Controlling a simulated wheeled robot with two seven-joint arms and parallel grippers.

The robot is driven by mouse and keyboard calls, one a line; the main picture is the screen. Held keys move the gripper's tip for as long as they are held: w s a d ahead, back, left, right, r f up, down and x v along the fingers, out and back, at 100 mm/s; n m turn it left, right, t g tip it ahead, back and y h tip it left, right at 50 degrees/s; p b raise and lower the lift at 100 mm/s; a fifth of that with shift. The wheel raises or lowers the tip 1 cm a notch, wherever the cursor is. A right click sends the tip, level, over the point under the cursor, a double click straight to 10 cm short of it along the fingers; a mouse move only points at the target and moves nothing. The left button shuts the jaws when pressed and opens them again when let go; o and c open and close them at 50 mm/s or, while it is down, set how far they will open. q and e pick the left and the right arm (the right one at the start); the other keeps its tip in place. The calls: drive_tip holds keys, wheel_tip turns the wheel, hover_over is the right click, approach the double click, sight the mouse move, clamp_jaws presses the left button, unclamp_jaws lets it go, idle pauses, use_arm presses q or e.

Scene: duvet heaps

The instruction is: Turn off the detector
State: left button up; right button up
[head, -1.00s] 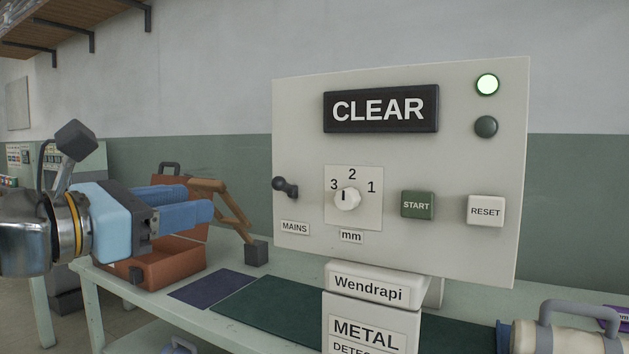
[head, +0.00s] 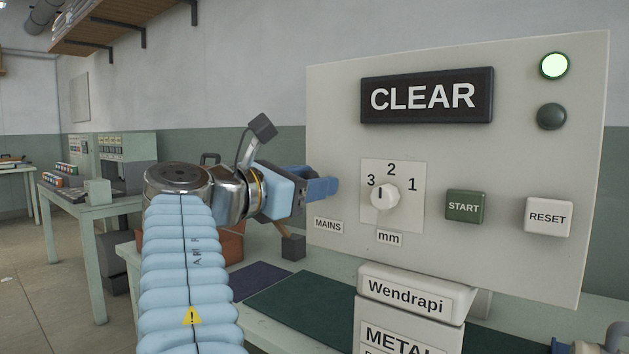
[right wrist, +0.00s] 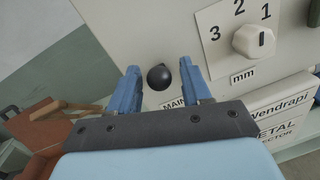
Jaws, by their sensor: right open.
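The metal detector's control panel (head: 460,150) is pale, with a black display (head: 427,96) reading CLEAR. The MAINS label (head: 328,226) is at its lower left. The black ball-ended mains switch (right wrist: 159,77) shows in the right wrist view. In the head view my fingers hide it. My right gripper (head: 328,188) is open at the panel's left edge. In the right wrist view its blue fingers (right wrist: 160,69) stand on either side of the switch knob, with gaps showing. I cannot tell how deep the knob lies between them. My left gripper is not in view.
Right of the switch are a white dial (head: 384,197), a green START button (head: 465,206) and a white RESET button (head: 548,216). A green lamp (head: 554,66) is lit; the lamp below (head: 551,116) is dark. An orange-brown case (right wrist: 38,128) is on the bench, left of the panel.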

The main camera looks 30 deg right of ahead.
drive_tip(key=shift+w+d, duration=0.15)
drive_tip(key=shift+d, duration=0.3)
drive_tip(key=shift+c, duration=0.3)
